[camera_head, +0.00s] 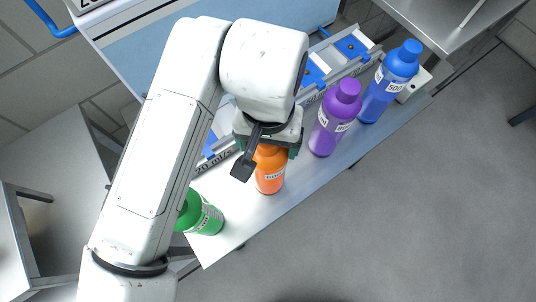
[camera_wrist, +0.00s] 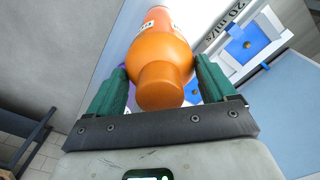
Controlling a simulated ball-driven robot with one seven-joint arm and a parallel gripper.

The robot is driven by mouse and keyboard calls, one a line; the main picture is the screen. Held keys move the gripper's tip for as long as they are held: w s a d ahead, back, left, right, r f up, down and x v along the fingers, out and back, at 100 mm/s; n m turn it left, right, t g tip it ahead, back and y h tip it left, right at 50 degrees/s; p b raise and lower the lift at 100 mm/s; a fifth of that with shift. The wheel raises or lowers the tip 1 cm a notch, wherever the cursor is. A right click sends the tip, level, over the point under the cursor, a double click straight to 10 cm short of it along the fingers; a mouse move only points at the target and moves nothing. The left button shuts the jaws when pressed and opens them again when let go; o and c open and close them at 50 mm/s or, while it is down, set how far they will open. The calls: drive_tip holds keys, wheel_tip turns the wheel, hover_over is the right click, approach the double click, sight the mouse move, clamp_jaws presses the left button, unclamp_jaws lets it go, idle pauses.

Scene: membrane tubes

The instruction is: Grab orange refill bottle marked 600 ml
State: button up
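The orange bottle (camera_head: 270,175) stands on the light grey bench, with a white label that is too small to read surely. In the head view, my arm and gripper (camera_head: 267,146) cover its top from above. In the wrist view, the orange bottle (camera_wrist: 163,58) lies between the two green fingers of my gripper (camera_wrist: 160,72), its cap toward the palm. The fingers are spread wide, one on each side near the shoulder. A narrow gap shows beside the right finger; contact at the left fingertip is unclear.
A green bottle (camera_head: 205,213) stands left of the orange one. A purple bottle (camera_head: 332,122) and a blue bottle (camera_head: 387,84) stand to the right. A metal rack with blue parts (camera_head: 352,46) runs behind them. The bench's front edge (camera_head: 305,185) is close, with open floor beyond.

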drive_tip(key=c, duration=0.9)
drive_tip(key=shift+r, duration=0.2)
